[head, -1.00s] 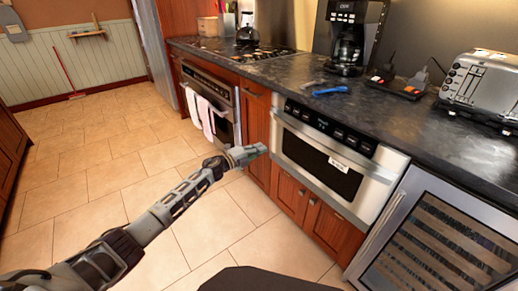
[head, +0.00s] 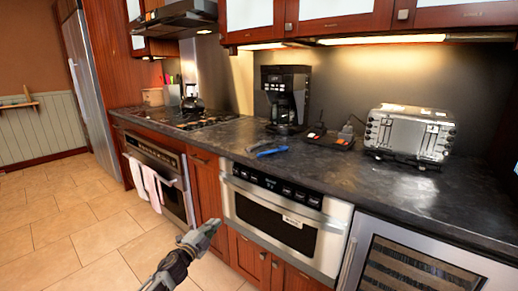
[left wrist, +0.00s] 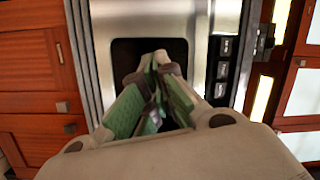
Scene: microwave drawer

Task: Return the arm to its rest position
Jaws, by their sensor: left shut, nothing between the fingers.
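My left gripper (head: 208,228) is low in the head view, in front of the cabinet just left of the microwave drawer. It is shut and empty. In the left wrist view its green-padded fingers (left wrist: 157,62) meet at the tips, with the steel front of the microwave drawer (left wrist: 172,20) behind them. The microwave drawer (head: 325,236) is steel with a dark window and a black control strip, set under the counter; it looks closed. I cannot tell from these views whether the fingertips touch anything, but they appear apart from the drawer front. My right gripper is not in view.
A dark stone counter (head: 340,172) runs above the drawer. It carries a coffee maker (head: 286,98), a toaster (head: 410,130) and a blue-handled tool (head: 270,152). An oven (head: 158,180) with towels is at left, a glass-front cooler (head: 415,265) at right. Tiled floor (head: 90,235) at left is clear.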

